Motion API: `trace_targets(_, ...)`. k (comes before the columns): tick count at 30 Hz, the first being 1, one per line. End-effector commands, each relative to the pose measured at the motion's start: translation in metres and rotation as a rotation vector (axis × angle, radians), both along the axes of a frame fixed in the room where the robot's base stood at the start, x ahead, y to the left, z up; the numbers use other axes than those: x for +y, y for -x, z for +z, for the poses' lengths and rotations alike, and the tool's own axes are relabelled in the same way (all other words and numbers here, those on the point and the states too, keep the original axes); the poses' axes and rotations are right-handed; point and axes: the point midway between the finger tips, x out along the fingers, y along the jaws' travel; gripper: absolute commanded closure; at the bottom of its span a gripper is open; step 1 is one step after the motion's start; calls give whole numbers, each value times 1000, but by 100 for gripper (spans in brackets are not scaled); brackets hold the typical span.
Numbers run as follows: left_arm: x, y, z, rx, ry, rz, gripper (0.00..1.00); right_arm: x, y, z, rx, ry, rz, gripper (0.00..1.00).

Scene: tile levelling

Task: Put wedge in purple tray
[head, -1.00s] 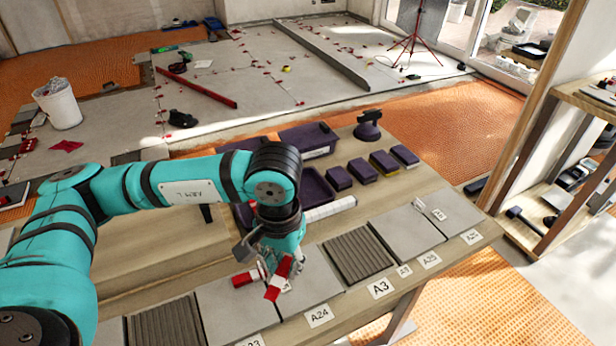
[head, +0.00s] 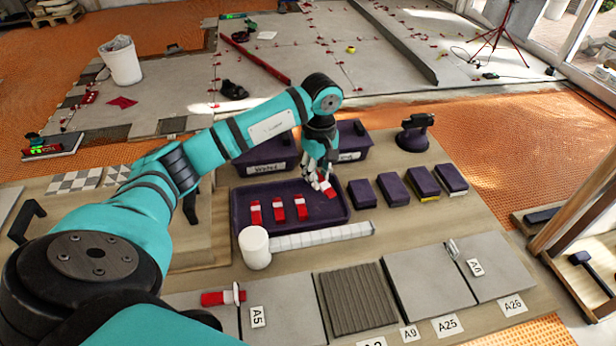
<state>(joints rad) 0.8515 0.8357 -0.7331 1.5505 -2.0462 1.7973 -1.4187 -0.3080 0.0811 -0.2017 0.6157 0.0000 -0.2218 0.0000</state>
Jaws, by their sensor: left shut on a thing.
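My left gripper (head: 319,175) is shut on a red wedge (head: 328,190) with a white part. It holds the wedge over the right part of the shallow purple tray (head: 290,229). I cannot tell whether the wedge touches the tray floor. Several red-and-white wedges are in view: three lie in a row in the tray, a left one (head: 255,212), a middle one (head: 278,210) and a right one (head: 301,208). Another red wedge (head: 222,297) lies on a tile at the front, beside a white clip (head: 237,293). My right gripper is not in view.
Two deeper purple bins (head: 265,168) stand behind the tray. Several dark purple blocks (head: 393,189) and a suction-cup tool (head: 413,133) are to the right. Grey tiles (head: 428,280) line the front edge.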

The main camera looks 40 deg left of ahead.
Motion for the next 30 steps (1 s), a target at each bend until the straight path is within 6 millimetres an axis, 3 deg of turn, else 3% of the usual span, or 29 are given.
trace_targets(3,0,0,-18,0,1,-1,100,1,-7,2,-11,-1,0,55)
trace_targets(7,0,0,-27,-1,1,-2,100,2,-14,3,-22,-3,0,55)
trace_targets(15,-1,1,-60,0,1,-3,100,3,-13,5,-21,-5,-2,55)
trace_targets(27,0,0,-68,-2,0,-5,100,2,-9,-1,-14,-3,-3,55)
trace_targets(28,0,0,-66,-3,0,-5,76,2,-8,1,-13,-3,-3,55)
trace_targets(30,0,0,-66,-2,0,-5,70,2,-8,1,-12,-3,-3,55)
